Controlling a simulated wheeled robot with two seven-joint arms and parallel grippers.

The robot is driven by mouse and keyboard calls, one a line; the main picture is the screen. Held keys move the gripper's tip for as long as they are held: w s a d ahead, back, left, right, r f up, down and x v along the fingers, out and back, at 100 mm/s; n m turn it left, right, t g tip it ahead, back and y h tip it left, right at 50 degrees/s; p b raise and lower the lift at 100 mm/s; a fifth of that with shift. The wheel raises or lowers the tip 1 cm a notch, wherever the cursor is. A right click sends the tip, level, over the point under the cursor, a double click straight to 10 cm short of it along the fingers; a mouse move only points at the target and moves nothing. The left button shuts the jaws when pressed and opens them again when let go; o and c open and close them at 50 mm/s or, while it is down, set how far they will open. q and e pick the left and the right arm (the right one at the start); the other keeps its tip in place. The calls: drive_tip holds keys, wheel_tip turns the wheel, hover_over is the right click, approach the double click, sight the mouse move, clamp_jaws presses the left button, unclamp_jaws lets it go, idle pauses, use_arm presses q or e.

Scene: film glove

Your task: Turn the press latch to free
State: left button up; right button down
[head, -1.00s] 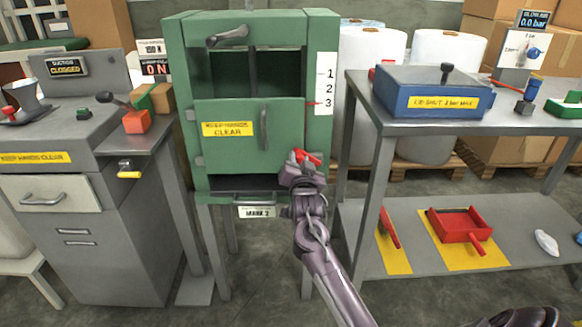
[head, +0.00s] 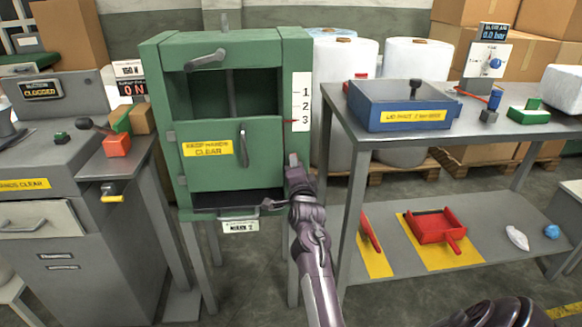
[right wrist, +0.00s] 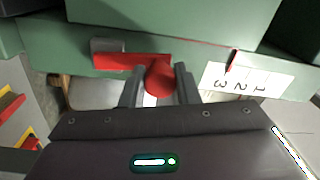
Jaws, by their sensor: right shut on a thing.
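The green press (head: 296,150) stands in the middle of the head view. Its lower door (head: 222,168) carries a yellow "keep hands clear" label and a dark upright handle. The red press latch (right wrist: 130,62) shows in the right wrist view as a bar with a round knob, on the green frame beside a small grey block. My right gripper (right wrist: 158,88) has its fingers on either side of the latch's knob and is shut on it. In the head view my right gripper (head: 294,165) is at the press's right post and hides the latch. My left gripper is out of view.
A blue box (head: 400,106) stands on the grey table (head: 352,122) right of the press. A red tray (head: 434,226) lies on the shelf below. A grey cabinet (head: 75,150) stands to the left. White rolls (head: 408,60) stand behind.

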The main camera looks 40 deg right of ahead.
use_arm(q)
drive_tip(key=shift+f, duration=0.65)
use_arm(e)
drive_tip(key=shift+s+d+r+m, duration=0.1)
drive_tip(key=shift+s+d+m, duration=0.1)
drive_tip(key=shift+d+m, duration=0.35)
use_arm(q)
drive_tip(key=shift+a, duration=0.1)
use_arm(e)
drive_tip(key=shift+a+m, duration=0.15)
drive_tip(key=shift+m, duration=0.1)
drive_tip(key=c, duration=1.1)
unclamp_jaws()
